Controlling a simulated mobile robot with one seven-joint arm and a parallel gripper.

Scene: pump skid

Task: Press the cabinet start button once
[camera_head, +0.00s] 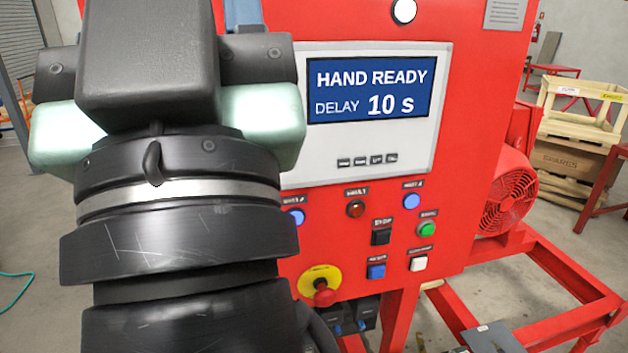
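The red cabinet (475,110) faces me, with a display (370,90) reading "HAND READY" and "DELAY 10 s". My gripper (150,65) is seen from behind, large at the left, in front of the cabinet. Its fingertips are hidden, and no contact with a button shows.
A red emergency-stop knob (324,294) on a yellow plate sits low on the panel, near my arm. A red lamp (355,208) and blue lamps (411,201) are above the buttons. A red fan housing (507,193) and frame rails (565,250) stand to the right.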

